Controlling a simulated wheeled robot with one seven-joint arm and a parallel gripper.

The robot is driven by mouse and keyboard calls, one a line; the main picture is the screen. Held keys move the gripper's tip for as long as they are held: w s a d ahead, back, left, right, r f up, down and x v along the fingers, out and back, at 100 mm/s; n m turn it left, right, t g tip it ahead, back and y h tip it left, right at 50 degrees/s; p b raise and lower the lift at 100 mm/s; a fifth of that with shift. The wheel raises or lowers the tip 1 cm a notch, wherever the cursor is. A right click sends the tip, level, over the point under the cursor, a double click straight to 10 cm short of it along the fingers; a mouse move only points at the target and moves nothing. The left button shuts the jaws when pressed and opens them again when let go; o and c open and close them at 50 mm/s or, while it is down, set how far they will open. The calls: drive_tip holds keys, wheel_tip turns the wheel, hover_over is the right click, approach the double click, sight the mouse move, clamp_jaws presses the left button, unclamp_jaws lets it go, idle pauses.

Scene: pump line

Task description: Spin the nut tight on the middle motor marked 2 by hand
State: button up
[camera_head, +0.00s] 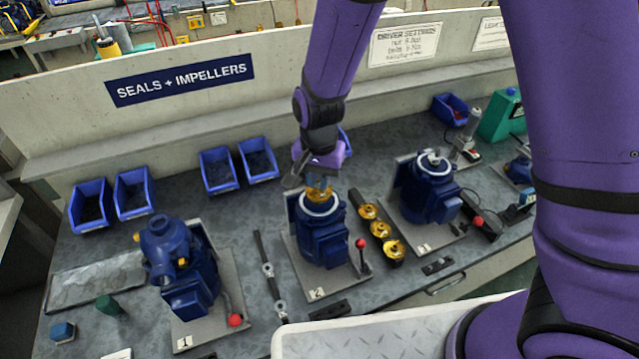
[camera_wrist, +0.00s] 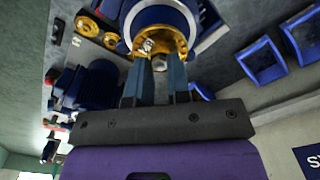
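The middle motor (camera_head: 322,240) is blue and stands upright on a grey plate marked 2. A gold impeller (camera_head: 320,194) sits on its top; it also shows in the wrist view (camera_wrist: 176,38). In the head view the nut is hidden by my gripper.
Motor 1 (camera_head: 180,265) stands left and motor 3 (camera_head: 428,190) right. Several gold impellers (camera_head: 380,229) lie on a dark strip right of the middle motor. A red-knobbed lever (camera_head: 362,250) rises at its plate's front right. Blue bins (camera_head: 219,169) line the back wall.

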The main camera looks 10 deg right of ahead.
clamp_jaws()
drive_tip(key=m, duration=0.5)
drive_tip(key=shift+m, duration=1)
drive_tip(key=m, duration=0.3)
drive_tip(key=shift+m, duration=0.4)
drive_tip(key=m, duration=0.3)
